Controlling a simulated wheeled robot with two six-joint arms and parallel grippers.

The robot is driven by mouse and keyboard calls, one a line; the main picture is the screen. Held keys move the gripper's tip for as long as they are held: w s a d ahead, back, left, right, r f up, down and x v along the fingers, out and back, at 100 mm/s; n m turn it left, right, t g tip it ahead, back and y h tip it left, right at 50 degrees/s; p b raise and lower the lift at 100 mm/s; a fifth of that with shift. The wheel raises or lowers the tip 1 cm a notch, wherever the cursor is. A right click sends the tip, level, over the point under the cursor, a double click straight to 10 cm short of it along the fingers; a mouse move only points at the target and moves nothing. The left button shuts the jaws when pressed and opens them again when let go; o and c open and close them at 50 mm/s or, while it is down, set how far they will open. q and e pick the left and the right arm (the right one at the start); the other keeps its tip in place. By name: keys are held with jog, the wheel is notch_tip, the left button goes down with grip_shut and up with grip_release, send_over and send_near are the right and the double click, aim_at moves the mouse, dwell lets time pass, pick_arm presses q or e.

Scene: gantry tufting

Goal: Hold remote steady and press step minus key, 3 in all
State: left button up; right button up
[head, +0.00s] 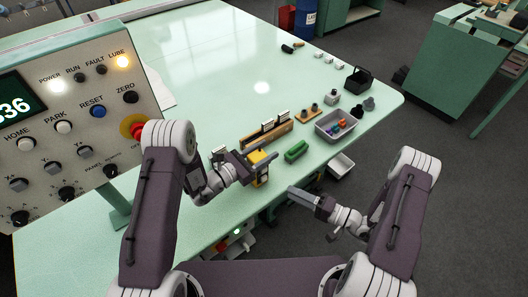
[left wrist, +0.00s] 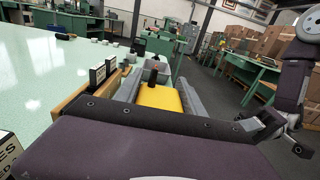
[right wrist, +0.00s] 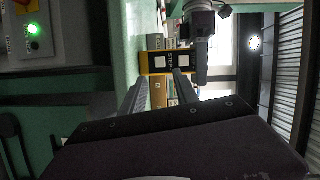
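The yellow remote (head: 261,176) stands at the table's front edge, between the fingers of my left gripper (head: 258,164). In the left wrist view its yellow side (left wrist: 158,97) fills the gap between both fingers. In the right wrist view the remote's face (right wrist: 153,70) has a dark panel, a STEP label and two pale keys, one on each side of the label. I cannot read which key is minus. My right gripper (head: 291,190) is in front of the remote, apart from it. Its fingers (right wrist: 159,88) are spread and empty, pointing at the remote's face.
A control panel (head: 75,110) with a red stop button stands at the left.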

pick_arm(q)
grip_shut()
pick_arm(e)
grip_shut()
dwell(1.3)
